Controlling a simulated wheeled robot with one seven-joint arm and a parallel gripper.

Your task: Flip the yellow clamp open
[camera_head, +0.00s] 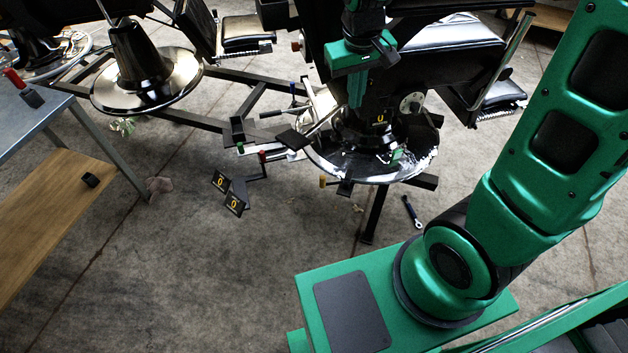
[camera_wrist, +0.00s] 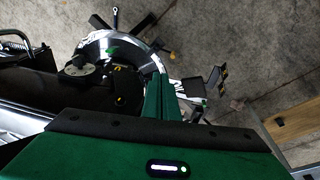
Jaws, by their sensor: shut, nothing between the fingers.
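The yellow clamp is small and dark, with a yellow grip (camera_head: 323,181), and sits at the front left rim of the chair's round base (camera_head: 352,172). My gripper (camera_head: 357,100) is shut and empty. It points down in front of the chair's column, above and behind the clamp and clearly apart from it. In the wrist view its green fingers (camera_wrist: 162,92) lie together over the rim of the base. The clamp is too small and dark there to make out its lever surely. Whether its lever lies shut or raised is hard to tell.
A red-handled clamp (camera_head: 262,157) and black plates with yellow marks (camera_head: 235,204) stand left of the base. A wrench (camera_head: 411,211) lies on the floor at right. Frame bars and the chair's footrest crowd the back. Bare floor lies in front.

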